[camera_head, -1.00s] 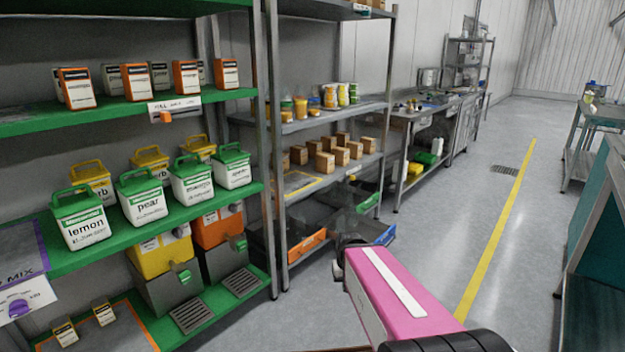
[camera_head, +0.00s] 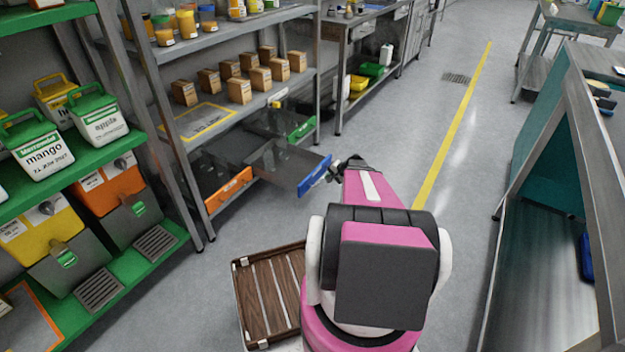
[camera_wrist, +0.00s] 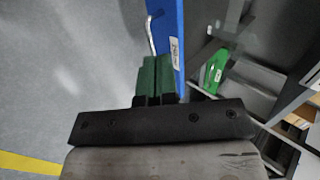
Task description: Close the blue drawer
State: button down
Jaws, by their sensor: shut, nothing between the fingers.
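The blue drawer (camera_head: 313,174) is pulled out from the bottom of the metal shelf rack. Its dark open tray shows behind the blue front. My gripper (camera_head: 336,172) is at the right side of the blue front, at the end of my pink arm. In the wrist view, the shut green fingers (camera_wrist: 157,66) are close beside the blue front (camera_wrist: 170,35) and its metal handle (camera_wrist: 151,36). Nothing is held. I cannot tell whether the fingertips touch the front.
An orange-fronted drawer (camera_head: 229,189) and a green-fronted drawer (camera_head: 302,130) are beside the blue one. A wooden slatted pallet (camera_head: 270,290) lies on the floor beside my base. A teal workbench (camera_head: 545,150) stands at the right. The floor by the yellow line (camera_head: 455,130) is clear.

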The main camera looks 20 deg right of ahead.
aim_at(264, 158)
jog(key=shift+m, duration=0.3)
jog(key=x, duration=0.3)
jog(key=d+x, duration=0.1)
jog(key=x, duration=0.3)
jog(key=d+f+x, duration=0.1)
jog(key=x, duration=0.2)
jog(key=shift+w+f, duration=0.1)
jog(key=shift+w, duration=0.35)
jog(key=shift+w+a, duration=1)
jog(key=shift+w, duration=0.2)
jog(key=shift+w+a+r, duration=0.2)
jog(key=shift+w+a, duration=0.05)
jog(key=shift+w, duration=0.05)
jog(key=w+a, duration=0.6)
jog(key=w, duration=0.2)
jog(key=w+a, duration=0.7)
jog(key=w, duration=0.2)
jog(key=w+a, duration=0.7)
jog(key=w, duration=0.1)
jog(key=shift+w, duration=0.35)
jog(key=shift+a, duration=0.1)
